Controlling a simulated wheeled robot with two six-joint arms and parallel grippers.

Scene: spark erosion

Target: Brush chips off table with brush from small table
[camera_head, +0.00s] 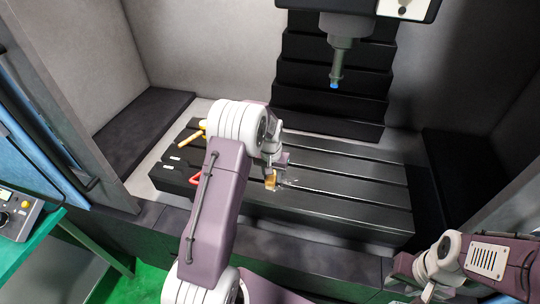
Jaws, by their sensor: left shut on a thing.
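My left gripper (272,168) is over the middle of the black slotted machine table (340,205), pointing down. It is shut on the brush (271,183), of which only a small amber-brown part shows below the fingers, close to the table top. The rest of the brush is hidden by the gripper. Small pale specks that look like chips (291,183) lie on the table just right of the brush. My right gripper (428,294) is low at the bottom right, away from the table; its fingers are too unclear to judge.
A yellow-handled tool (190,138) lies at the table's left end, and a red object (195,179) is at its front left edge. A machine head with a blue-tipped spindle (335,84) hangs above the table. A green side table (42,238) with a control box (17,213) stands left.

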